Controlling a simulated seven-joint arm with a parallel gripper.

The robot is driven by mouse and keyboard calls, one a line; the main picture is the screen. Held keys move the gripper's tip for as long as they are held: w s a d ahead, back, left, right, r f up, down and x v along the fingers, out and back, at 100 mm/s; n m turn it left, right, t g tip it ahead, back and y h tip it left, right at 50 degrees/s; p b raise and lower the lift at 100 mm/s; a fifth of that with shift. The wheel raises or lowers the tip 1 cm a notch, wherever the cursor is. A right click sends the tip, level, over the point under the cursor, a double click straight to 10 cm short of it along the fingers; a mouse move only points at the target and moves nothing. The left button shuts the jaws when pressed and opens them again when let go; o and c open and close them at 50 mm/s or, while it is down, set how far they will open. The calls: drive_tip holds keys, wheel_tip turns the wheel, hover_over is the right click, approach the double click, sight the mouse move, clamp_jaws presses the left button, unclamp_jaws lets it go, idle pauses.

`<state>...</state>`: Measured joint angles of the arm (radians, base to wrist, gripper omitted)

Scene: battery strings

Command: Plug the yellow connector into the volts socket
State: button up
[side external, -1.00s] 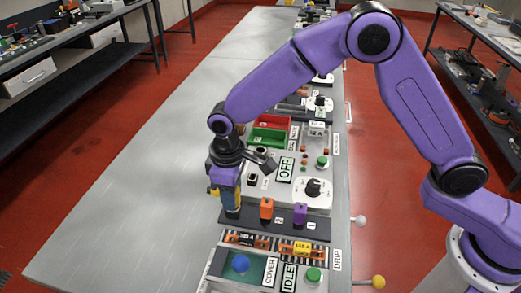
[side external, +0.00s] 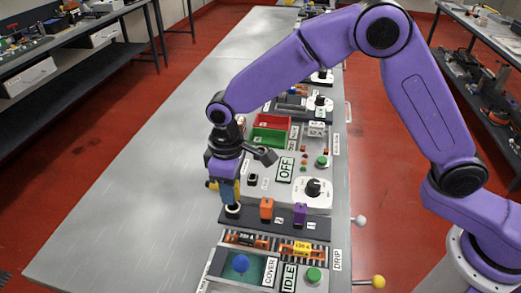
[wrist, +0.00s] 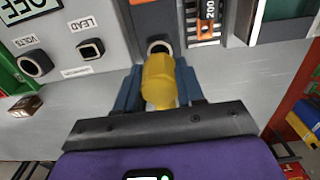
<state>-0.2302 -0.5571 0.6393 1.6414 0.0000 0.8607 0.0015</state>
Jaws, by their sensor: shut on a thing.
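My gripper (wrist: 159,88) is shut on the yellow connector (wrist: 158,80), with a blue finger on each side of it. The connector's front end is close to a round, pale-rimmed hole (wrist: 159,47) in the dark holder strip; I cannot tell whether its tip is fully clear. In the side view, my gripper (side external: 231,192) is just above that hole's pale ring (side external: 233,210). The volts socket (wrist: 35,64), a dark opening with a pale rim beside the VOLTS label, is at the left in the wrist view. The lead socket (wrist: 90,49) is between it and the connector.
Orange (side external: 266,208) and purple (side external: 300,213) connectors stand in the same dark strip (side external: 285,228). An orange fuse (wrist: 206,20) is near the connector in the wrist view. Red (side external: 275,122) and green (side external: 268,136) bins stand farther along. The grey table (side external: 150,190) is clear at the left.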

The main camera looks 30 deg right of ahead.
drive_tip(key=shift+r, duration=0.1)
idle(0.4)
drive_tip(key=shift+r, duration=2.45)
drive_tip(key=w+d+r+m, duration=0.2)
drive_tip(key=w+d, duration=1)
drive_tip(key=d, duration=0.3)
drive_tip(key=shift+d, duration=0.3)
drive_tip(key=shift+r, duration=0.1)
drive_tip(key=shift+f, duration=2.9)
drive_tip(key=shift+f, duration=1.8)
